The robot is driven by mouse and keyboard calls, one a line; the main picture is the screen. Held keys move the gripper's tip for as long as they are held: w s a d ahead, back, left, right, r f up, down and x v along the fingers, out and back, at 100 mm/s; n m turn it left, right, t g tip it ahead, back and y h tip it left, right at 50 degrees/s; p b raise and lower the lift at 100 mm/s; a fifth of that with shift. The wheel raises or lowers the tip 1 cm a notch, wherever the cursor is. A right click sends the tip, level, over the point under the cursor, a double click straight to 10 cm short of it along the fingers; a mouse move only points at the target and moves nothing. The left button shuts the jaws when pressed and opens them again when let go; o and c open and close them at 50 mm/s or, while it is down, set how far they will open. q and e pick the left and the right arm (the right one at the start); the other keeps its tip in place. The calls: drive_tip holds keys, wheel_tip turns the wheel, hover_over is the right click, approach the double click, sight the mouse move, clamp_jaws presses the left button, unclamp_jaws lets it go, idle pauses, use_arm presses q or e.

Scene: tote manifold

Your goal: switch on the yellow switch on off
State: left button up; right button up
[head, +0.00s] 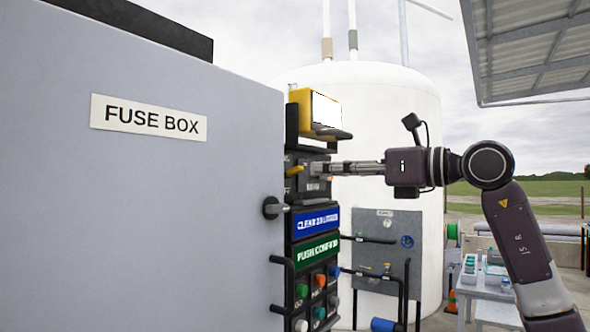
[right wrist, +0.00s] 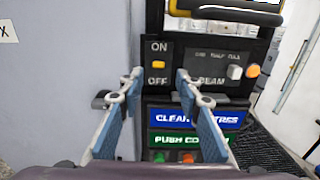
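The yellow switch (right wrist: 159,64) sits on a black panel between the labels ON above and OFF below. In the head view the yellow switch (head: 295,171) sticks out to the left of the panel front. My right gripper (head: 330,168) reaches in from the right at about the switch's height. In the right wrist view my right gripper (right wrist: 158,77) is open, with its two blue-padded fingers apart and the switch showing between and just beyond their tips. I cannot tell whether it touches the panel. My left gripper is not in view.
A grey fuse box (head: 150,220) fills the left. A yellow device (head: 314,108) sits on a shelf above the switch. A white knob (right wrist: 234,72) and an orange button are to its right. Blue (head: 316,221) and green signs and several buttons lie below. A white tank stands behind.

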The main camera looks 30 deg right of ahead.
sight(302, 167)
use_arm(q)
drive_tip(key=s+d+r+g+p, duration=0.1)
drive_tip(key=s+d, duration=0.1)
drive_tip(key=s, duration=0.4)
use_arm(e)
drive_tip(key=x, duration=0.3)
drive_tip(key=shift+w+a+r, duration=0.15)
drive_tip(key=shift+w+a, duration=0.15)
drive_tip(key=shift+p+x, duration=0.4)
drive_tip(key=shift+x, duration=0.85)
drive_tip(key=shift+s+d, duration=0.1)
clamp_jaws()
drive_tip(key=g+p, duration=0.1)
drive_tip(key=p, duration=0.4)
drive_tip(key=shift+r, duration=0.3)
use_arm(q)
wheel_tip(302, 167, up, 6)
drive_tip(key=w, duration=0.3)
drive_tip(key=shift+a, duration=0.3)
use_arm(e)
drive_tip(key=shift+f+h, duration=0.15)
drive_tip(key=shift+h, duration=0.15)
